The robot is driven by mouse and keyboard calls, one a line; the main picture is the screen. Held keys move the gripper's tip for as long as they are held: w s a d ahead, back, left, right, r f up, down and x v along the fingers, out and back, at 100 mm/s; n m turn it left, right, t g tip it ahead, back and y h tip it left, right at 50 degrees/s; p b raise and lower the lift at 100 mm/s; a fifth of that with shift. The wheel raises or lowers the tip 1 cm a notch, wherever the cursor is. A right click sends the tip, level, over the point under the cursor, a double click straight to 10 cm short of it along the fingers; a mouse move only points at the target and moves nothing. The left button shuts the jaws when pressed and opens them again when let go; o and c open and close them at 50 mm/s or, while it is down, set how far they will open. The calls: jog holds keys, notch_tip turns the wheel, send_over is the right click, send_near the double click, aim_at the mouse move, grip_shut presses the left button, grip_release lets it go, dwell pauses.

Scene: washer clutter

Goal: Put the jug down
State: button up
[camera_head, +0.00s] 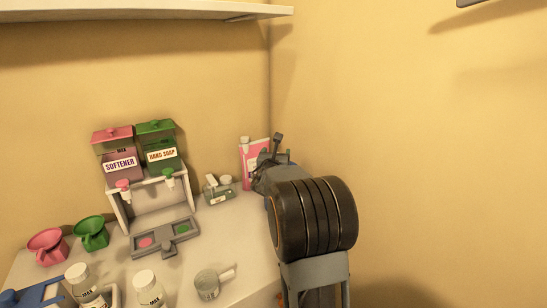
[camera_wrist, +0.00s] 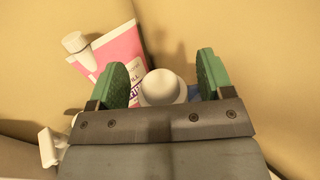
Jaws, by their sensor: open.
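A pink jug with a white cap and a pale label stands in the back corner in the head view (camera_head: 248,172). In the wrist view the pink jug (camera_wrist: 118,47) shows behind the left finger. My gripper (camera_wrist: 160,80) is open. A round white cap (camera_wrist: 160,86) lies between its two green fingers, with visible gaps on both sides. A bit of blue shows beside this cap; the body under it is hidden by my gripper, so I cannot tell which container it belongs to.
Softener (camera_head: 120,165) and hand soap (camera_head: 161,156) dispensers stand on a white rack. A grey tray (camera_head: 150,252), pink cup (camera_head: 47,244), green cup (camera_head: 91,234), clear measuring cup (camera_head: 208,285) and white-capped bottles (camera_head: 147,285) crowd the counter. Walls meet close behind my gripper.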

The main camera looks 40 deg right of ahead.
jog(key=shift+r, duration=0.25)
jog(key=b+v, duration=0.2)
jog(key=v, duration=1)
jog(key=s+a+f+m+g+y, duration=0.2)
jog(key=s+a+f+m+g, duration=0.25)
jog(key=m, duration=0.45)
jog(key=s+a+f+m+g+y, duration=0.1)
jog(key=s+f+m+g+y, duration=0.1)
jog(key=s+f+m+g, duration=0.45)
jog(key=s+a+f+m+y, duration=0.1)
jog(key=s+a+m+y, duration=0.2)
jog(key=a+m, duration=0.3)
jog(key=s+a+f+m+t+y, duration=0.1)
jog(key=s+a+m+y, duration=0.3)
jog(key=a, duration=0.4)
jog(key=shift+a+f+m+y, duration=0.4)
jog(key=shift+m+y, duration=0.45)
jog(key=shift+y, duration=0.05)
jog(key=shift+s, duration=0.15)
